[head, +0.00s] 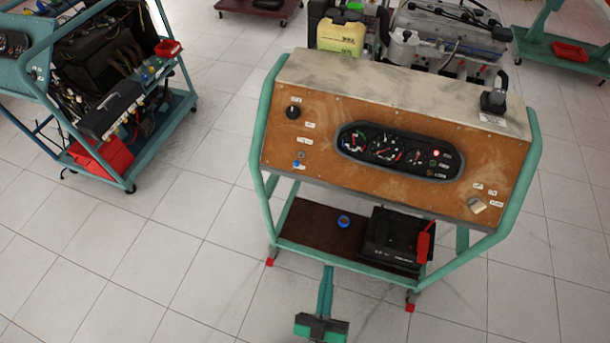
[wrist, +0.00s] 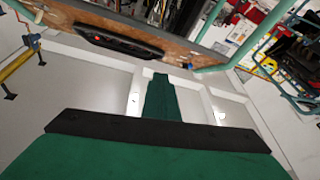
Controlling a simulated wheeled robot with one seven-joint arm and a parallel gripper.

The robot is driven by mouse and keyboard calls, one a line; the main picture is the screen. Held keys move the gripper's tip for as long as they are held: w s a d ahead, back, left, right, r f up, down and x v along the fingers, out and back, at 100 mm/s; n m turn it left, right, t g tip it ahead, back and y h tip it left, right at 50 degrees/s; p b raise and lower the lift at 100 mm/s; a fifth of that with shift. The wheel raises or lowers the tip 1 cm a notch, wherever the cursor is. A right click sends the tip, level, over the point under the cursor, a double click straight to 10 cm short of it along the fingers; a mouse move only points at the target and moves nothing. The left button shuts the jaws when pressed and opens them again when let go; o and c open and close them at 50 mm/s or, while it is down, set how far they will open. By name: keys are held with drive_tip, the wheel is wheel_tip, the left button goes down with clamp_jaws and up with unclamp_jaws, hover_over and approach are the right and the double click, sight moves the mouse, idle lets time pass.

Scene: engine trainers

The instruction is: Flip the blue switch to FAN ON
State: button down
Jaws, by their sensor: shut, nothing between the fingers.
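The blue switch (head: 297,163) is a small blue piece low on the left of the wooden panel (head: 320,110) of an engine trainer. Which way its lever points is too small to tell. My teal and black gripper (head: 326,270) is shut and empty, low in front of the trainer, well below and slightly right of the switch. In the wrist view its fingers (wrist: 160,78) point toward the panel, touching nothing.
The trainer has a teal frame (head: 258,130), a gauge cluster (head: 400,150) and a black knob (head: 292,112) above the switch. Its lower shelf (head: 312,222) holds a black battery (head: 392,238) and a blue round cap (head: 344,221). Another trainer (head: 110,95) stands left. Floor between is clear.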

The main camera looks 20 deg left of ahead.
drive_tip(key=w+a+f+n+g+y, duration=0.1)
drive_tip(key=w+n+g+y, duration=0.3)
drive_tip(key=w+n+y, duration=0.5)
drive_tip(key=w+a+f+n+g+y, duration=0.1)
drive_tip(key=w+a+n+g+y, duration=0.1)
drive_tip(key=w+n+g+y, duration=0.3)
drive_tip(key=w+n+y, duration=0.4)
drive_tip(key=w+y, duration=0.1)
drive_tip(key=shift+a+y, duration=0.3)
drive_tip(key=shift+y, duration=0.1)
approach(299, 159)
drive_tip(key=a+r, duration=0.3)
drive_tip(key=a, duration=0.1)
drive_tip(key=shift+w+r, duration=0.1)
drive_tip(key=shift+r, duration=0.25)
drive_tip(key=shift+r, duration=0.1)
